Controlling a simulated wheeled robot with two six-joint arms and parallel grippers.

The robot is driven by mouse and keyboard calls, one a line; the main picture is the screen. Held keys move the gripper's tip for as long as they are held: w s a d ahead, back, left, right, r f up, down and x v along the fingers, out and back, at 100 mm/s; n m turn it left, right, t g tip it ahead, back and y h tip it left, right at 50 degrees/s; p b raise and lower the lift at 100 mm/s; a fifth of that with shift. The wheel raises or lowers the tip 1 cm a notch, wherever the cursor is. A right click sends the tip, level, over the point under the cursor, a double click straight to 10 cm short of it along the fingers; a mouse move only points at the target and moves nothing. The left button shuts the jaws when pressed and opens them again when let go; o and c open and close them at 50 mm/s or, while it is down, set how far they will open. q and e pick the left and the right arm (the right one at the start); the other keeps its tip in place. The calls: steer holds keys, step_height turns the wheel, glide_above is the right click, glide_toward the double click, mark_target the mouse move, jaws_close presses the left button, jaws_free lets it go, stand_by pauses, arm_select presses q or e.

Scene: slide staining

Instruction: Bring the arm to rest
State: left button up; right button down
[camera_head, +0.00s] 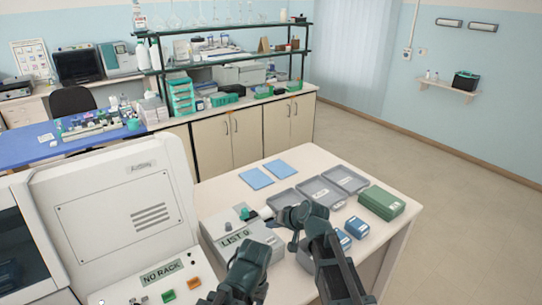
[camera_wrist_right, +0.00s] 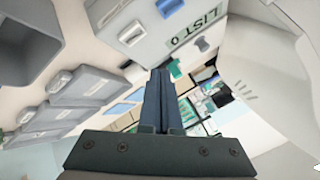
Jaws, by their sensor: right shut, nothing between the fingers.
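My right gripper shows in the right wrist view (camera_wrist_right: 160,76), its two dark fingers shut together with nothing between them. In the head view my right arm rises from the bottom edge and bends left over the bench, beside the grey LIST 0 box (camera_head: 234,240). That box also shows in the right wrist view (camera_wrist_right: 150,35), beyond and above the fingertips. My left arm is folded at the bottom middle of the head view. I cannot make out its gripper.
The white bench carries two blue pads (camera_head: 256,178), grey trays (camera_head: 320,191), a green box (camera_head: 381,202) and small blue boxes (camera_head: 357,227). A large white machine (camera_head: 115,210) stands at the left. The floor at the right (camera_head: 450,220) is clear.

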arm_select(q)
step_height(320, 180, down, 3)
steer(key=b, duration=0.2)
steer(key=shift+r+b, duration=0.1)
steer(key=shift+b, duration=0.2)
steer(key=shift+f+b, duration=0.75)
arm_select(e)
steer(key=s+f+n+g+h, duration=0.1)
steer(key=s+f, duration=0.2)
steer(key=s, duration=0.3)
steer(key=s+d+f+n+g+h, duration=0.1)
steer(key=s+f+g+h, duration=0.1)
steer(key=s+f, duration=0.2)
steer(key=s+d+f+n+g+h, duration=0.1)
steer(key=s+f+g, duration=0.1)
steer(key=s, duration=0.7)
steer(key=shift+s+f+n+h, duration=0.3)
steer(key=shift+f+n, duration=0.1)
steer(key=shift+f, duration=0.35)
arm_select(q)
steer(key=shift+f+b, duration=0.45)
steer(key=shift+b, duration=0.05)
arm_select(e)
steer(key=s+d+f+g+h, duration=0.1)
steer(key=s+d+g+h, duration=0.1)
steer(key=s, duration=0.4)
steer(key=shift+d+n+h, duration=0.3)
steer(key=shift+d+h, duration=0.1)
steer(key=shift+d, duration=0.35)
